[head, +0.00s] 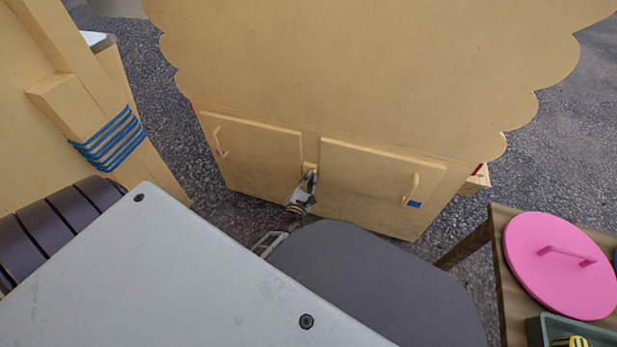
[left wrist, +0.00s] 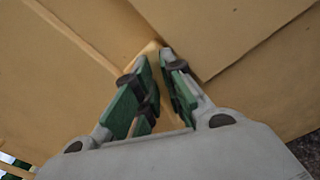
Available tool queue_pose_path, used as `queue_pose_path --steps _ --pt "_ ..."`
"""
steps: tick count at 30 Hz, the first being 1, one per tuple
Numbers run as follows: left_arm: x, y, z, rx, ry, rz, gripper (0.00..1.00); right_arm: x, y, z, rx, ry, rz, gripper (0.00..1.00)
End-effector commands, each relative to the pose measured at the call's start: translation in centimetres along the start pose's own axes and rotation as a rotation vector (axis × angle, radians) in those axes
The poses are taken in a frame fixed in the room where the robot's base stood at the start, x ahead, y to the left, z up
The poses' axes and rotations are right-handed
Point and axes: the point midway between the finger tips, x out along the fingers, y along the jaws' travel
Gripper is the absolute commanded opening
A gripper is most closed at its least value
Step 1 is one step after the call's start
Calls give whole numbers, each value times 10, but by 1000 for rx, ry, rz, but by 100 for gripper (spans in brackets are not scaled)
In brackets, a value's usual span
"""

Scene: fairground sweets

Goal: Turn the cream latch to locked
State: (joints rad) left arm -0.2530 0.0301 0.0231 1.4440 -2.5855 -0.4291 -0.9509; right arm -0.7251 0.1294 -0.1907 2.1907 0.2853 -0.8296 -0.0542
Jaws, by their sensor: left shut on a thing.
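The cream latch (head: 311,167) is a small pale block between two cupboard doors, the left door (head: 260,146) and the right door (head: 365,180). My left gripper (head: 308,180) reaches up to it from below and is shut on it. In the left wrist view the green-padded fingers of the left gripper (left wrist: 158,72) stand on either side of the latch (left wrist: 150,49), whose upper end shows between the fingertips. The fingers hide most of the latch, so I cannot tell its exact angle. Both doors look closed. My right gripper is out of view.
The left door has a pale handle (head: 219,143) by a red mark; the right door's handle (head: 411,188) is above a blue square (head: 414,203). At right, a wooden table (head: 507,262) holds a pink lid (head: 545,270) and a green tray (head: 540,328). Asphalt surrounds the cupboard.

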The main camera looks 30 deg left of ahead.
Motion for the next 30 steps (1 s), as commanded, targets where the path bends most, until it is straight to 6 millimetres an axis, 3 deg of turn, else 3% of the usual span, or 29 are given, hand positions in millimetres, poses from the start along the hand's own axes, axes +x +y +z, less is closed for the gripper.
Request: queue_pose_path --steps 21,30 --pt "0 -9 -2 452 1 -1 0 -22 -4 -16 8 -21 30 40" --pt "0 -13 -4 666 1 -2 0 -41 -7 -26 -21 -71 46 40"
